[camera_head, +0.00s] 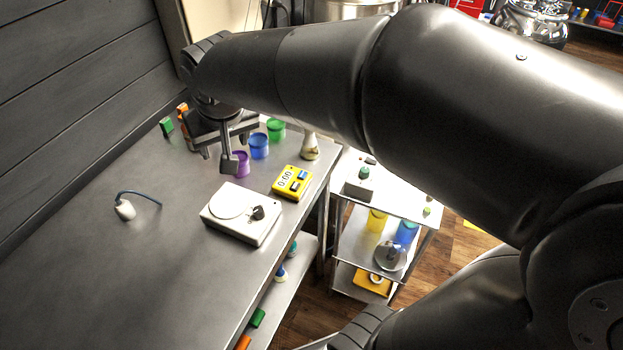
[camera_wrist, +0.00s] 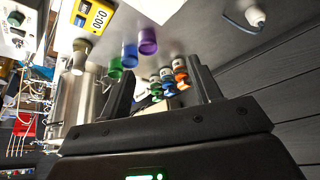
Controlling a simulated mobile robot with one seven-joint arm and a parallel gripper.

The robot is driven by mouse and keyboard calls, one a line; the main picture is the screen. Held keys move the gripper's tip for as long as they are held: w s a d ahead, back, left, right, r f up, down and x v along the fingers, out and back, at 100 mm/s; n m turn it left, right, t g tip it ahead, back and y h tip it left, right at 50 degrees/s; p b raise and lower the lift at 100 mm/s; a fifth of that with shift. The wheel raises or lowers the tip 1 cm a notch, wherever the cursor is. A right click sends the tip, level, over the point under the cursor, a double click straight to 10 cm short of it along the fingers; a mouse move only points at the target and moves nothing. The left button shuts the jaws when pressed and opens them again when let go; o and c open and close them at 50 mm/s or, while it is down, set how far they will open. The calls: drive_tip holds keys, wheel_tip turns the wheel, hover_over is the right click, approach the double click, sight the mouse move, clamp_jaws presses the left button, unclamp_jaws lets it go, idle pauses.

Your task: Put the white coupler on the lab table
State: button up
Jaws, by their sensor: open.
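A small white rounded piece (camera_head: 125,209) with a thin dark blue curved tube lies on the left part of the grey metal table (camera_head: 150,275); it may be the white coupler. It also shows at the top right of the wrist view (camera_wrist: 255,17). My gripper (camera_head: 212,152) is over the far part of the table, to the right of and beyond that piece, well apart from it. In the wrist view its two fingers (camera_wrist: 162,90) are spread, with nothing held between them. Whether the fingertips touch the table is unclear.
Purple (camera_head: 240,164), blue (camera_head: 258,146) and green (camera_head: 276,130) cups stand near my gripper. A white device (camera_head: 241,213) and yellow timer (camera_head: 292,183) are nearer. Several small bottles (camera_wrist: 180,75) stand beyond the fingers. A wall borders the left; a cart (camera_head: 400,200) stands right. The near table is clear.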

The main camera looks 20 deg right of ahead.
drive_tip(key=s+d+f+m, duration=0.1)
drive_tip(key=s+d+m, duration=0.1)
drive_tip(key=s+d, duration=1)
drive_tip(key=s, duration=0.2)
drive_tip(key=shift+s+d+t+h, duration=0.25)
drive_tip(key=shift+s+t+h, duration=0.05)
drive_tip(key=shift+s+h, duration=0.1)
